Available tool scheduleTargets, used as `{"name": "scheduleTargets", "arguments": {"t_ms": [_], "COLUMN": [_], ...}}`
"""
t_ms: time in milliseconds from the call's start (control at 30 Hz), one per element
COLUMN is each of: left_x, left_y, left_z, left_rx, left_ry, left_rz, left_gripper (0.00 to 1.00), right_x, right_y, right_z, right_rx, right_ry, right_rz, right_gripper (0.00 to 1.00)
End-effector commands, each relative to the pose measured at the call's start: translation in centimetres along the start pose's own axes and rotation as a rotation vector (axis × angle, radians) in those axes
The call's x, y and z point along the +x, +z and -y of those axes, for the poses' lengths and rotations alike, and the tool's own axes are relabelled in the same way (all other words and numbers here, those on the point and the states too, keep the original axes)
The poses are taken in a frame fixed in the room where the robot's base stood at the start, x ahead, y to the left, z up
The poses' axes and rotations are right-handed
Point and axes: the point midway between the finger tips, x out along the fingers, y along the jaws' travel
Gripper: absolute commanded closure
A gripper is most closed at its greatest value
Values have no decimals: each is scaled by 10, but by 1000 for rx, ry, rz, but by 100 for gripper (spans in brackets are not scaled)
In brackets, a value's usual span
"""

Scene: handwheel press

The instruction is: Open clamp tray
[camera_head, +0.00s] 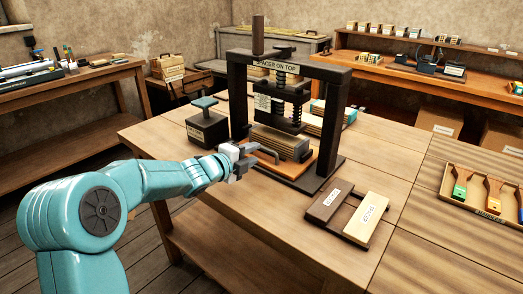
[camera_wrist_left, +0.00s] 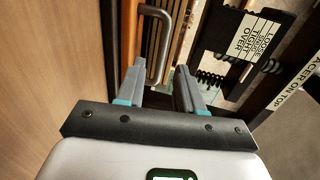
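The press (camera_head: 335,120) is a dark frame on the table, with a spring screw and a "...CER ON TOP" label. In its lower opening, an orange-brown tray (camera_head: 291,169) carries a stack of pale boards (camera_head: 281,143). A grey bent handle (camera_head: 266,153) sticks out on the tray's left side. My left gripper (camera_head: 238,160) is at this handle. In the left wrist view, the two fingers of my left gripper (camera_wrist_left: 160,82) are apart, and the handle (camera_wrist_left: 166,40) reaches down toward the gap between them. I cannot tell whether they touch it. My right gripper is not in view.
A dark block with a teal top (camera_head: 206,122) stands left of the press. Two labelled slats (camera_head: 347,213) lie in front. A wooden tray of coloured tools (camera_head: 480,189) is at the right. The table's front left is clear. A shelved bench (camera_head: 440,75) stands behind.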

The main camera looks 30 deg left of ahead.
Motion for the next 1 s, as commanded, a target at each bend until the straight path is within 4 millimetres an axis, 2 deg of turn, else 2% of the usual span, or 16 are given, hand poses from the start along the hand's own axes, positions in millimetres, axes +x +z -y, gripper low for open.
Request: {"name": "scheduleTargets", "arguments": {"t_ms": [100,233,400,600,633,733,1000], "left_x": [24,40,49,49,49,49,48], "left_y": [-1,-1,0,0,0,0,0], "left_z": [0,1,1,1,1,1,1], "left_rx": [0,0,0,0,0,0,0], "left_ry": [0,0,-1,0,0,-1,-1], "left_rz": [-2,-2,0,0,0,0,0], "left_gripper": [64,64,64,64,67,99,100], "right_x": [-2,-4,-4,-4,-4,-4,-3], "right_y": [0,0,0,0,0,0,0], "right_z": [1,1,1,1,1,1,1], "right_rx": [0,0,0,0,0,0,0], "right_ry": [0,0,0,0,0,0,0], "right_rz": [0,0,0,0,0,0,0], "right_gripper": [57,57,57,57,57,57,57]}}
